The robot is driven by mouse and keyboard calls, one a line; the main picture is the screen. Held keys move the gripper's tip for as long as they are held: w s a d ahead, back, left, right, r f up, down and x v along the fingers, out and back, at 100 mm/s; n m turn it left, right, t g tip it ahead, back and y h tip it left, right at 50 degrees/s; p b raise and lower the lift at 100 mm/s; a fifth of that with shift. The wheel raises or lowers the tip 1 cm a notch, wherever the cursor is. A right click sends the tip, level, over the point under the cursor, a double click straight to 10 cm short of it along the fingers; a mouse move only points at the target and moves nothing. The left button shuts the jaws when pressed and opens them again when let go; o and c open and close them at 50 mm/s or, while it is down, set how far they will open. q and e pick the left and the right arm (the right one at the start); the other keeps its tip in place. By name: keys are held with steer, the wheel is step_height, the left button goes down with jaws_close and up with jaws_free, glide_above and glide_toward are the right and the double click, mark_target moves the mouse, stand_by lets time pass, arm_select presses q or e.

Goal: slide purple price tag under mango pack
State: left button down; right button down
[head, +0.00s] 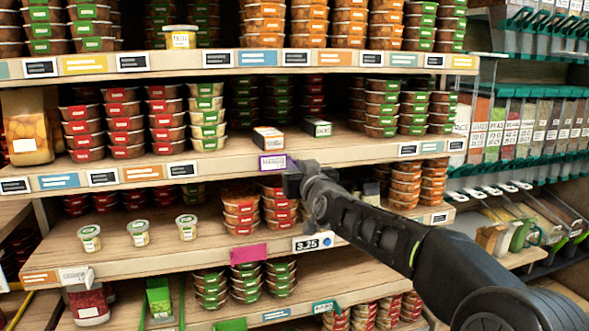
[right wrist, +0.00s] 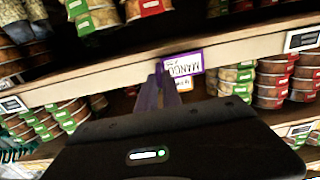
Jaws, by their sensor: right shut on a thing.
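The purple-edged price tag (head: 273,162) is at the front edge of the middle shelf, below an orange-and-white box. In the right wrist view the tag (right wrist: 183,64) appears upside down and reads "MANGO". My right gripper (head: 287,172) is shut on the tag; its fingertips (right wrist: 160,72) meet the tag's edge in the wrist view. The mango pack (head: 27,130), a clear pouch with orange pieces and a white label, stands upright at the far left end of the same shelf, well apart from the tag. My left gripper is not in view.
The middle shelf edge (head: 107,179) carries several other tags, including white ones and a blue one. Stacked red-lidded tubs (head: 125,123) and green-lidded tubs (head: 207,117) stand between mango pack and tag. A pink tag (head: 248,254) is on the lower shelf edge.

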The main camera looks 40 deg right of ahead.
steer(key=shift+s+d, duration=0.15)
steer(key=shift+d, duration=0.25)
steer(key=c, duration=2)
jaws_free()
steer(key=o, duration=0.4)
steer(key=shift+a, duration=0.25)
steer(key=shift+c, duration=0.2)
steer(key=shift+o, duration=0.6)
steer(key=shift+d, duration=0.1)
steer(key=b+v, duration=0.1)
steer(key=v, duration=0.6)
steer(key=shift+s+b, duration=0.35)
steer(key=shift+b, duration=0.05)
